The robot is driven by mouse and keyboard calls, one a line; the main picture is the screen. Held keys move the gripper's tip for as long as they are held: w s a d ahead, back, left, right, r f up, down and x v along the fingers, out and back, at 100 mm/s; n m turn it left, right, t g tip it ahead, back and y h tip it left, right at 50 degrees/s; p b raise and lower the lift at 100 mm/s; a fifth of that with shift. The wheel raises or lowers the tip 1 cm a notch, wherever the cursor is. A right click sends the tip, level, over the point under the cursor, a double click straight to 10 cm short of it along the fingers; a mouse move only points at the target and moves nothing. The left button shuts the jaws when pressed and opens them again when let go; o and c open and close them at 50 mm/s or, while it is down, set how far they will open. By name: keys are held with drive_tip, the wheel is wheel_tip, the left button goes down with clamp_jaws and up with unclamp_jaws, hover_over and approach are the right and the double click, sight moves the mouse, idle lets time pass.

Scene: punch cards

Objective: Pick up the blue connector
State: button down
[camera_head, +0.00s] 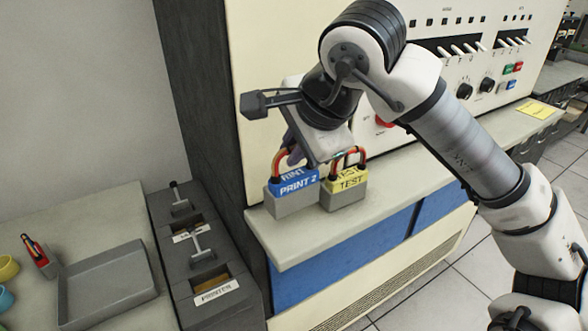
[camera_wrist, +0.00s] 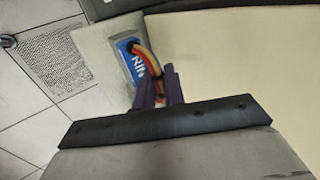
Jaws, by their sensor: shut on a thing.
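The blue connector (camera_head: 292,188) is a grey block with a blue band reading "PRINT 2" and a looped cable handle on top. It stands upright on the console's ledge in the head view. My gripper (camera_head: 292,152) is above it, shut on its cable loop. In the wrist view the gripper's purple fingers (camera_wrist: 160,90) close around the red and yellow loop, with the blue label (camera_wrist: 132,64) just beyond. A yellow connector (camera_head: 346,190) marked "TEST" stands right beside it, to the right.
The ledge (camera_head: 420,165) runs clear to the right of the yellow connector. A panel with switches and knobs (camera_head: 464,91) rises behind. At left are a dark socket unit labelled "PRINTER" (camera_head: 215,291) and a grey tray (camera_head: 110,284).

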wheel_tip(320, 180, up, 16)
drive_tip(key=shift+b, duration=0.3)
drive_tip(key=shift+s, duration=0.1)
